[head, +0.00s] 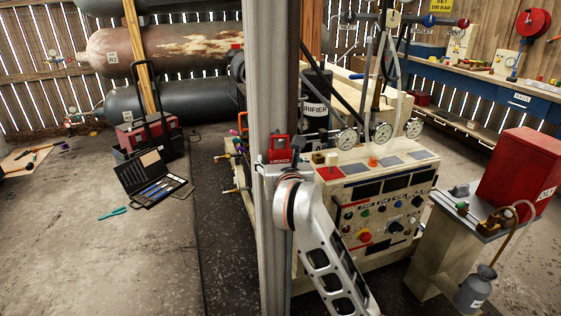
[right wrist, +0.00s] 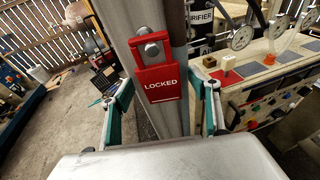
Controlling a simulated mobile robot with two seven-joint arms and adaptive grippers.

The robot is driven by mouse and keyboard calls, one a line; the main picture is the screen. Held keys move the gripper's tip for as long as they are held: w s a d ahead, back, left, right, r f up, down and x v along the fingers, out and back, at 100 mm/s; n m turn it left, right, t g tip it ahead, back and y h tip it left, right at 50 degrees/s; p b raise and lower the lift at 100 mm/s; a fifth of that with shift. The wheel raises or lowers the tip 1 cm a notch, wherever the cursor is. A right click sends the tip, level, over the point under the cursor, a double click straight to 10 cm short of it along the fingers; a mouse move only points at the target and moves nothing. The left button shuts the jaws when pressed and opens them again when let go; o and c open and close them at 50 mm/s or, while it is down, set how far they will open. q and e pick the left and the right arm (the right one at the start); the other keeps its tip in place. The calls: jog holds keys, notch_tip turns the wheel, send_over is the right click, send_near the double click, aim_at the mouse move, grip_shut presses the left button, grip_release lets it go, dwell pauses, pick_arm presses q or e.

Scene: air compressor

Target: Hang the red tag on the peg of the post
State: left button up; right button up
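The red tag (head: 280,158), marked LOCKED, is against the front of the grey upright post (head: 270,60). In the right wrist view the tag (right wrist: 160,85) is upright with a slight lean. Its upper frame surrounds the metal peg (right wrist: 151,49), so it appears to hang on it. My right gripper (right wrist: 164,92) is open, with one green-sided finger on each side of the tag and visible gaps between. In the head view my right gripper (head: 285,170) is just below the tag, partly hidden by my wrist. My left gripper is not in view.
A control panel machine (head: 385,205) with gauges stands right behind the post. A small stand (head: 450,245) with a red box (head: 517,172) is at far right.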

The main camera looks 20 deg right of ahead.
jog(key=v, duration=1.2)
jog(key=s+d+r+n+t+h+p, duration=0.2)
jog(key=s+d+n+t+h, duration=0.25)
jog(key=d+n+h, duration=0.5)
jog(key=s+a+f+n+y+p, duration=0.1)
jog(key=s+a+f+n+y, duration=0.3)
jog(key=f+n+y, duration=0.65)
jog(key=s+a+f+n+y+p, duration=0.1)
jog(key=s+a+f+n+y, duration=0.1)
jog(key=a+f+n+y, duration=0.8)
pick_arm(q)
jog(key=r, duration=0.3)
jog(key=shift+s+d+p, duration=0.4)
pick_arm(e)
jog(key=s+d+f+n+g+h, duration=0.3)
jog(key=s+f+n, duration=0.3)
jog(key=f, duration=0.4)
jog(key=s+d+f+n+g+h, duration=0.2)
jog(key=s+d+f+n+g, duration=0.2)
jog(key=f, duration=0.7)
jog(key=s+n+g, duration=0.2)
jog(key=s, duration=0.2)
jog(key=shift+s+f+h, duration=0.3)
jog(key=shift+f+h, duration=0.05)
jog(key=shift+h, duration=0.05)
